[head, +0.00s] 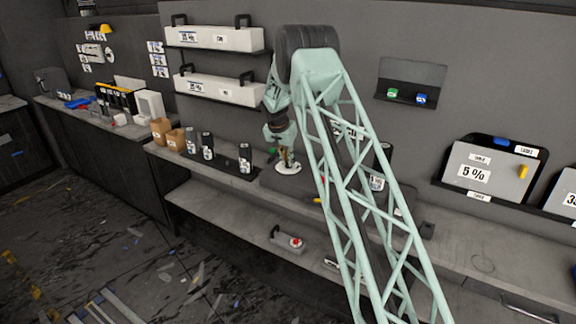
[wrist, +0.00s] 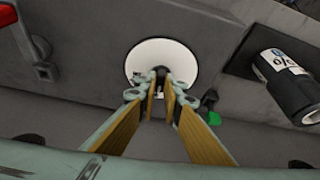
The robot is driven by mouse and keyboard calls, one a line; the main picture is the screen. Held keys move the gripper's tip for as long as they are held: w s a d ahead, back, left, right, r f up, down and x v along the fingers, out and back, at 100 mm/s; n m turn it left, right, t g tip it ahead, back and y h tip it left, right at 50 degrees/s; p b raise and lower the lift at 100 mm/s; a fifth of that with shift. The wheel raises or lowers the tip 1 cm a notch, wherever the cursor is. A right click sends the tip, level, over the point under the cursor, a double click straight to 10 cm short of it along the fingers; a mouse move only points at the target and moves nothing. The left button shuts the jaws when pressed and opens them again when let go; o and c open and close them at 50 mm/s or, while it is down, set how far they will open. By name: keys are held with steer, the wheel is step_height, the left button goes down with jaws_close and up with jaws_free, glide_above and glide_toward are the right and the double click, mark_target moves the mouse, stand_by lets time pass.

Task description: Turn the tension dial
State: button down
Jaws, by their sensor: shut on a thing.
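The tension dial shows as a round white disc (wrist: 163,54) in the wrist view, set against a grey surface. In the head view the white disc (head: 288,169) is at the middle, below my arm's end. My gripper (wrist: 162,82) reaches over the near part of the disc, its two tan-lined fingers close together at the tips. It is shut on the dial's centre part, which the fingertips mostly hide. In the head view my gripper (head: 286,159) points down at the disc, and small details there are hard to make out.
A green piece (wrist: 213,117) lies beside my right finger, and a red handle (wrist: 38,20) is at upper left. A black-and-white labelled can (wrist: 285,82) is at right. Several similar cans (head: 207,146) stand left of the dial on a dark mat. The lower shelf (head: 225,213) has free room.

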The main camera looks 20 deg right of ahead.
steer(key=shift+w+f+m+h+b, duration=0.1)
steer(key=shift+m+h+b, duration=0.2)
steer(key=shift+m+b, duration=0.85)
steer(key=shift+a+m+g+b, duration=0.1)
steer(key=shift+m+g+b, duration=0.45)
steer(key=shift+b, duration=0.2)
steer(key=m+g+b, duration=0.1)
steer(key=m, duration=0.2)
steer(key=shift+w+h, duration=0.1)
steer(key=shift+h, duration=0.2)
steer(key=m+g+p, duration=0.1)
steer(key=m, duration=0.2)
steer(key=shift+w, duration=0.1)
steer(key=shift+m+g+p, duration=0.55)
steer(key=shift+m+p, duration=0.4)
steer(key=shift+m, duration=0.25)
steer(key=shift+m+g+p, duration=0.3)
steer(key=shift+m+p, duration=0.45)
steer(key=shift+m, duration=0.15)
steer(key=c, duration=2.7)
jaws_free()
steer(key=shift+c, duration=0.2)
steer(key=shift+w+r, duration=0.1)
steer(key=shift+r, duration=0.2)
